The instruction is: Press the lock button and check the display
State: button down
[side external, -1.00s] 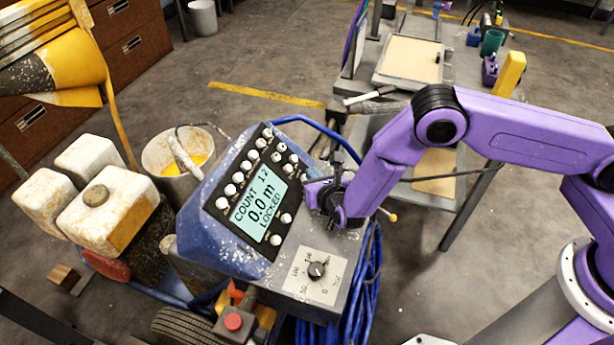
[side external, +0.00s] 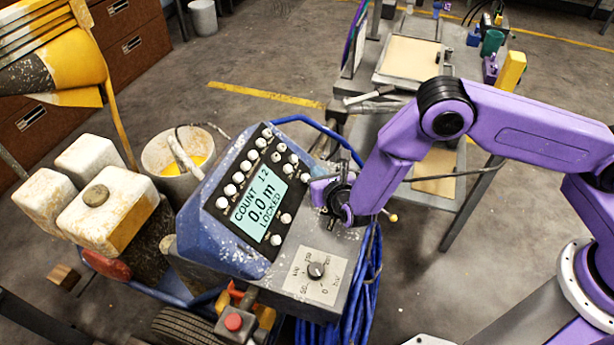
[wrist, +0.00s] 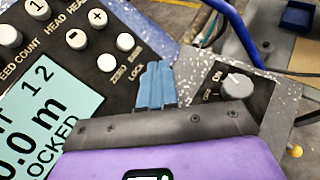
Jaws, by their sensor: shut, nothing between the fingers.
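The display (side external: 262,206) on the blue console reads COUNT 12, 0.0 m and LOCKED. It is partly visible in the wrist view (wrist: 50,110). My gripper (side external: 314,186) is at the display's right, close to the panel edge. In the wrist view its blue fingers (wrist: 155,84) are together and empty, just right of the printed LOCK label (wrist: 136,76). The lock button is not visible there; the fingers may hide it. I cannot tell whether the fingertips touch the panel. The ZERO button (wrist: 107,62) and another white button (wrist: 125,41) lie to the left.
A rotary ON switch (wrist: 236,86) sits right of the fingers. A dial (side external: 316,270) is on the console's lower front. A blue hose (side external: 325,130) runs behind the console. A red button (side external: 234,322) sits below. A bench (side external: 410,60) stands behind.

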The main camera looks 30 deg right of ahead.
jog(key=shift+s+d+r, duration=0.65)
jog(key=shift+r, duration=0.25)
jog(key=shift+s+d+r, duration=0.6)
jog(key=shift+r, duration=0.3)
dwell(0.8)
